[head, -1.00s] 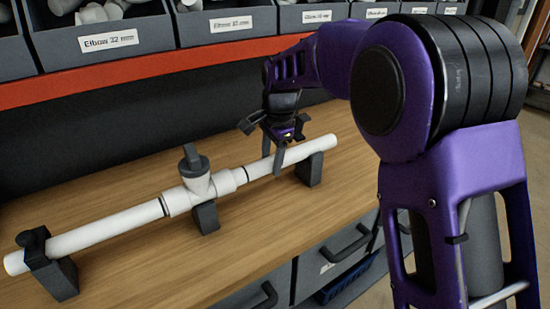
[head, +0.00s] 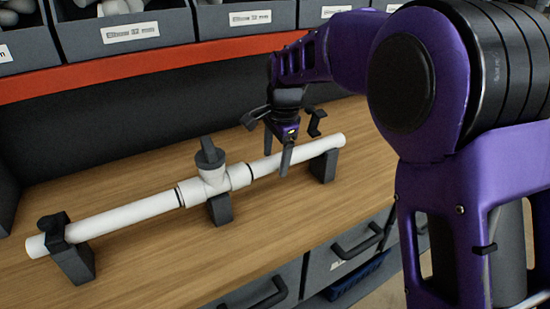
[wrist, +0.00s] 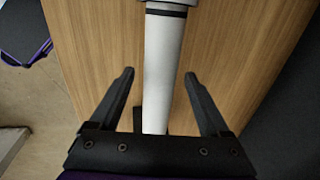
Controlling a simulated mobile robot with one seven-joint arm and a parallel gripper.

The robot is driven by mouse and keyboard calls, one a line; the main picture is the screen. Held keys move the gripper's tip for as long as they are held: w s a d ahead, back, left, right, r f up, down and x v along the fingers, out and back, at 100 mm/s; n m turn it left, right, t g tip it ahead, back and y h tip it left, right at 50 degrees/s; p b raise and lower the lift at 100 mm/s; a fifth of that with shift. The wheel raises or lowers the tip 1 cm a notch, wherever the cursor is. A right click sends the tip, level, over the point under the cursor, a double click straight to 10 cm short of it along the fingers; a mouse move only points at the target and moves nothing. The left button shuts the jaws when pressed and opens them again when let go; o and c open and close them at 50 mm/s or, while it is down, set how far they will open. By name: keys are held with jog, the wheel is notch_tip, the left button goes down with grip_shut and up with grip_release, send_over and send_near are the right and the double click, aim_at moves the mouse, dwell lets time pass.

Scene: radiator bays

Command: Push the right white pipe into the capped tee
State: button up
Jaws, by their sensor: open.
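The right white pipe (head: 316,149) runs from the capped tee (head: 214,177) to the right. A dark ring on it lies close to the tee's right socket. My gripper (head: 277,155) is above the near part of this pipe, a short way right of the tee. In the wrist view, my gripper (wrist: 160,76) is open, with one finger on each side of the right white pipe (wrist: 162,65) and a gap on both sides. The tee has a dark cap on its upright branch. How deep the pipe sits inside the socket is hidden.
The left white pipe (head: 125,215) enters the tee's other side. Dark supports stand under the left pipe (head: 73,262), tee (head: 220,209) and right pipe (head: 324,167). Grey bins (head: 130,30) line the back above a red rail (head: 150,72). The wooden bench (head: 180,262) is clear in front.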

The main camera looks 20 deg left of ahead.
notch_tip(320, 180, up, 16)
jog(key=s+d+p, duration=0.2)
jog(key=shift+d+r+p, duration=0.2)
jog(key=shift+r+p, duration=0.05)
jog(key=shift+p, duration=0.1)
jog(key=shift+s, duration=0.1)
